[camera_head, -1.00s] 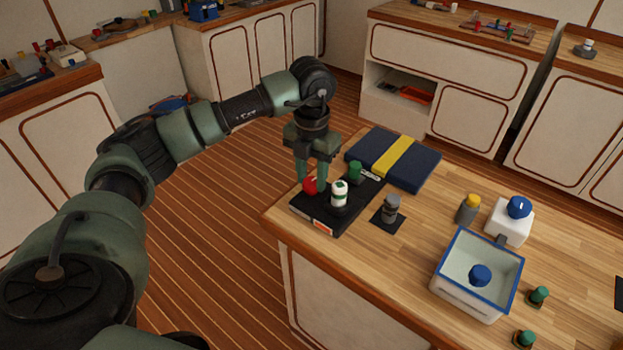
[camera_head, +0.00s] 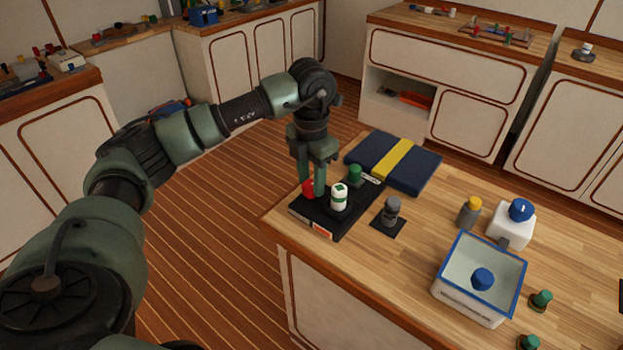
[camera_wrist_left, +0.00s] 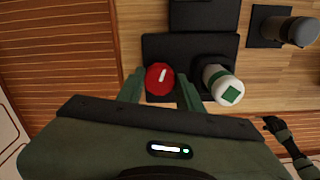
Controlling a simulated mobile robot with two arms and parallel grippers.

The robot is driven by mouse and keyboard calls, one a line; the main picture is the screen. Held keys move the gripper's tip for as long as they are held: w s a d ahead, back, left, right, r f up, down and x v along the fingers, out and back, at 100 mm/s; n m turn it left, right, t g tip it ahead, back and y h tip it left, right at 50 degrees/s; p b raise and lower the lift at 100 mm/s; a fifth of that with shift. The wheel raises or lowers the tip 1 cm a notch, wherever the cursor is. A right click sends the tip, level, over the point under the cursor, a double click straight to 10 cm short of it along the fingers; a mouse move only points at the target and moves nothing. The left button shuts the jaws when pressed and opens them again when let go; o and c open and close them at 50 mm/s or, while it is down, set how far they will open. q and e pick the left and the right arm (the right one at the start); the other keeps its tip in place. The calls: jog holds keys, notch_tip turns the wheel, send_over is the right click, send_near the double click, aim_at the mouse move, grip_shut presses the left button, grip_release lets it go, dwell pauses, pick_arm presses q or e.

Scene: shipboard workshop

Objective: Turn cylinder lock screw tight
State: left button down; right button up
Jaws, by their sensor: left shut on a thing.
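My left gripper (camera_head: 313,186) reaches down over the left part of a black base (camera_head: 318,218) on the wooden bench. It is shut on a red knob (camera_head: 307,187), which is partly hidden by the fingers in the head view. In the left wrist view the red round knob (camera_wrist_left: 159,79) with a white mark sits between the two green fingers (camera_wrist_left: 160,92). A white cylinder with a green mark (camera_head: 339,197) stands on the same base, just right of the gripper. A green knob (camera_head: 355,174) stands behind it. My right gripper is not in view.
A grey cylinder (camera_head: 391,211) stands on a small black plate to the right. A dark blue case with a yellow band (camera_head: 393,160) lies behind.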

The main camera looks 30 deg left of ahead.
aim_at(311, 184)
pick_arm(q)
jog(key=shift+r, duration=0.1)
jog(key=c, duration=0.9)
grip_release()
jog(key=shift+c, duration=0.2)
notch_tip(311, 184, up, 8)
jog(key=shift+f+b, duration=0.1)
jog(key=shift+b, duration=0.25)
jog(key=shift+s+f, duration=0.1)
